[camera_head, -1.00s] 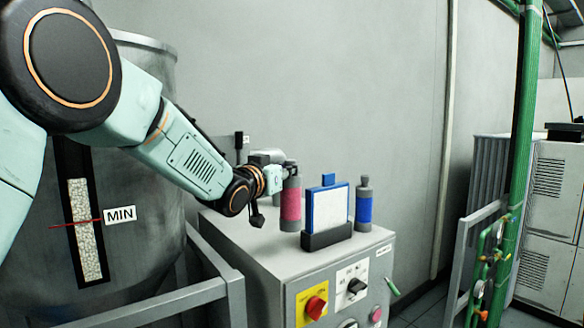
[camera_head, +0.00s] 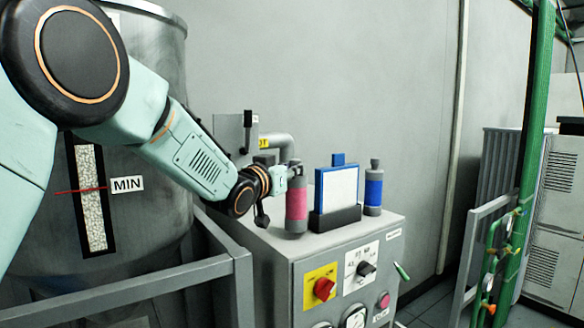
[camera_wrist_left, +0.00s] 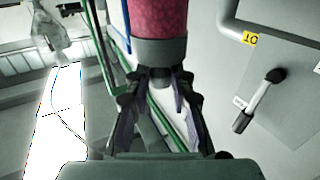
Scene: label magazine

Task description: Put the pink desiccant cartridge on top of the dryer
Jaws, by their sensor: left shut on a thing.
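The pink desiccant cartridge (camera_head: 296,205) is an upright cylinder with a pink band, grey ends and a narrow top knob. My left gripper (camera_head: 293,172) is shut on it near the top. In the left wrist view, the pink band of the cartridge (camera_wrist_left: 160,17) shows beyond the fingers (camera_wrist_left: 160,75). The dryer, seemingly the grey cabinet (camera_head: 300,250), has its flat top under the cartridge. The cartridge's base appears at or just above this top; I cannot tell whether it touches. My right gripper is out of view.
A blue-framed white panel in a dark holder (camera_head: 335,218) stands close right of the cartridge, with a blue-banded cartridge (camera_head: 373,190) beyond. A grey pipe (camera_head: 282,140) and a lever (camera_head: 248,130) are behind. A large tank (camera_head: 150,225) and grey railing (camera_head: 170,275) are left.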

